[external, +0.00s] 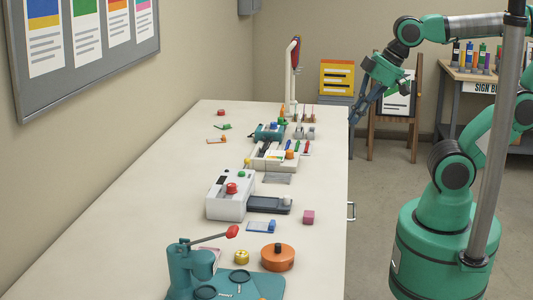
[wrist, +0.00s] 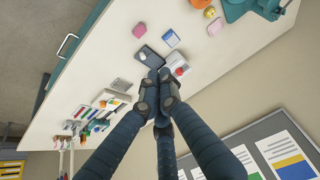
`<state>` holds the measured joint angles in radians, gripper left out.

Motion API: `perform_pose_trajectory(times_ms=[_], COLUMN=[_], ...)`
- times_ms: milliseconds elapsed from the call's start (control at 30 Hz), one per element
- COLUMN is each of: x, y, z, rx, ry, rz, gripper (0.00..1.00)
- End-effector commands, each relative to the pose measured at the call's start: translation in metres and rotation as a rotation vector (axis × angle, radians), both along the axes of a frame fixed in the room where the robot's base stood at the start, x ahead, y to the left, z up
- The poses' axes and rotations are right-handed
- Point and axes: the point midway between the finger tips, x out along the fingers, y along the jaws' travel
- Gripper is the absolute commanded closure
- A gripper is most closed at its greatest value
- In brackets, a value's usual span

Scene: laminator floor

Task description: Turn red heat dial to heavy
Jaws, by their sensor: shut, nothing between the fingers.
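The laminator is a white box (external: 222,203) on the long table, with a dark tray on its right side. A red dial (external: 231,188) sits on its top. In the wrist view the red dial (wrist: 180,71) shows just right of my fingertips, on the white laminator (wrist: 177,63), which the fingers partly hide. My gripper (external: 354,118) is shut and empty, raised beyond the table's right edge, well apart from the laminator. In the wrist view my gripper (wrist: 158,78) points towards the table with its fingertips together. The dial's markings are too small to read.
A teal lever press (external: 190,265) with a red handle tip stands at the near end. An orange round container (external: 277,257) and a pink block (external: 308,217) lie near the laminator. A pen tray (external: 275,160) and small tools stand farther back. The table's left side is mostly clear.

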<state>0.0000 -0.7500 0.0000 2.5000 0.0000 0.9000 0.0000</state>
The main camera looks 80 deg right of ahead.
Motion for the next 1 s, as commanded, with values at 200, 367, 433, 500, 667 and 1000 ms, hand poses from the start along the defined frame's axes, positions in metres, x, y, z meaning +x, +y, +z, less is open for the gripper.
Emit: perform_pose_trajectory(times_ms=[200,367,433,500,667,1000], x=[0.004,0.018,0.028,0.04,0.075,0.153], y=[0.0,-0.001,-0.002,-0.003,-0.005,-0.013], z=[0.003,0.01,0.015,0.02,0.029,0.033], rx=[-0.008,-0.041,-0.063,-0.089,-0.157,-0.285], ry=[0.005,0.024,0.038,0.053,0.094,0.179], rz=[0.016,0.074,0.117,0.17,0.316,0.654], gripper=[0.56,0.53,0.53,0.53,0.53,0.53])
